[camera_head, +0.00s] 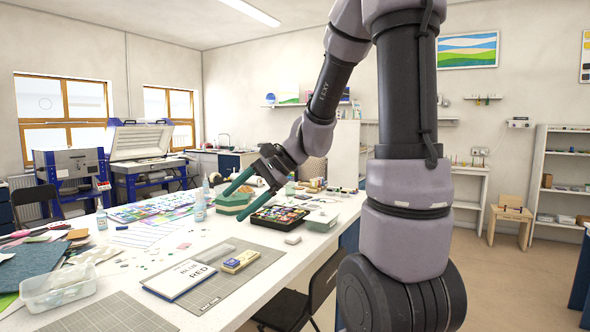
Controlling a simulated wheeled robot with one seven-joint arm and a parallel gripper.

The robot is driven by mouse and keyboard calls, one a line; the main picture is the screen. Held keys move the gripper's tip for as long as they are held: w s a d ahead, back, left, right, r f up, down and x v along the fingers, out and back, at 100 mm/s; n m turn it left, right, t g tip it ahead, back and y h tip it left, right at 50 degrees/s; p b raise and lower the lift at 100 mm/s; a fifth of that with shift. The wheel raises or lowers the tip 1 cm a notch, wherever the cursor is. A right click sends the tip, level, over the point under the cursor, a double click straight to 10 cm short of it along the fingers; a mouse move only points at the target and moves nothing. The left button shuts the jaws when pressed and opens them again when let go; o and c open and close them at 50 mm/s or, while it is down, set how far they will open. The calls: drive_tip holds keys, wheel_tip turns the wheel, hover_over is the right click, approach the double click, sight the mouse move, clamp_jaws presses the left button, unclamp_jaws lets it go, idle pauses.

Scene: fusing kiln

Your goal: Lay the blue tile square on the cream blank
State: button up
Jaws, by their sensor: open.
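My gripper (231,206) hangs over the far middle of the long white table, its two teal fingers spread apart and empty. They point to the left and down. I cannot pick out the blue tile or the cream blank for certain at this size. Several small coloured pieces lie scattered on the table left of the middle. A black tray of coloured pieces (281,217) sits below and right of the gripper. A small yellowish block with a blue patch (240,261) lies on a grey gridded mat (220,288); I cannot tell what it is.
A white panel lettered BLUE and RED (180,280) lies on the mat. A clear tub (58,288) stands at the near left. A green box (232,203) and a bottle (200,207) stand near the gripper.

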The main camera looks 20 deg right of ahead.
drive_tip(key=s+d+r+n+t+h, duration=0.3)
drive_tip(key=s+d+r+n+h, duration=0.4)
drive_tip(key=s, duration=0.6)
wheel_tip(320, 180, up, 2)
drive_tip(key=shift+s+d+r+n+t, duration=0.15)
drive_tip(key=shift+d+n+t, duration=0.25)
drive_tip(key=shift+d, duration=0.4)
